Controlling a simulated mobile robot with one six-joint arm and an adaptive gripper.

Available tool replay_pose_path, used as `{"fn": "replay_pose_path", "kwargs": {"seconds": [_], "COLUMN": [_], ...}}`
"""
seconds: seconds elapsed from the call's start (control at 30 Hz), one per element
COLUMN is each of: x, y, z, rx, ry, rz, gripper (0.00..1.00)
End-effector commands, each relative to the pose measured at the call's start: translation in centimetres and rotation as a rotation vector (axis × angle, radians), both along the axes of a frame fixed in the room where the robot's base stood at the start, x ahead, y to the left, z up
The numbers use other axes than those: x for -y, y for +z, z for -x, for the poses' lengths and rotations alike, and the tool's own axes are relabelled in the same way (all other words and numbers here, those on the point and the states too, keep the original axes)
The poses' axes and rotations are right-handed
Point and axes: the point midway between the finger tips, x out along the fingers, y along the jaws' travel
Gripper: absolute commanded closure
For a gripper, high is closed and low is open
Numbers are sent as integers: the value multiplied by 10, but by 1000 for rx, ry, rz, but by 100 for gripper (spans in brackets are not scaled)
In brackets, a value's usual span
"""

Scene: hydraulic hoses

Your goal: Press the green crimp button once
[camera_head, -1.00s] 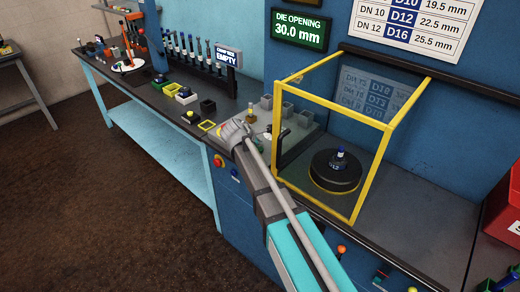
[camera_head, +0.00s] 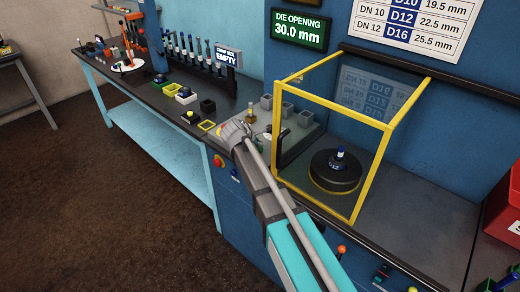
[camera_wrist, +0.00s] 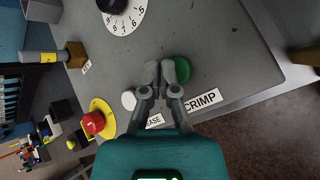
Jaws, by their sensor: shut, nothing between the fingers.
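The green crimp button (camera_wrist: 184,69) shows in the wrist view just right of my fingertips, partly covered by the right finger. Its label "CRIMP" (camera_wrist: 203,100) lies below it. My gripper (camera_wrist: 160,70) is shut and empty, with its fingertips together at the button's left edge. I cannot tell whether they touch it or hover above. In the head view my gripper (camera_head: 232,132) is over the left part of the press bench, and the green button cannot be made out there.
A white button (camera_wrist: 128,100) and a red stop button (camera_wrist: 94,123) on a yellow base are left of my fingers. A numbered dial (camera_wrist: 123,18) is above. A yellow-framed guard (camera_head: 388,125) stands right of my arm. The display (camera_head: 300,30) reads 30.0 mm.

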Motion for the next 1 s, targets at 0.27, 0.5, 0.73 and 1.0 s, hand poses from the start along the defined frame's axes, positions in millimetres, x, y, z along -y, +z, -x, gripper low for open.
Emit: {"fn": "replay_pose_path", "kwargs": {"seconds": [0.27,0.5,0.73,1.0], "x": [0,0,0,2], "y": [-8,-7,-8,-10], "z": [0,0,0,0], "rx": [0,0,0,0], "ry": [0,0,0,-2], "rz": [0,0,0,0], "gripper": [100,100,100,100]}}
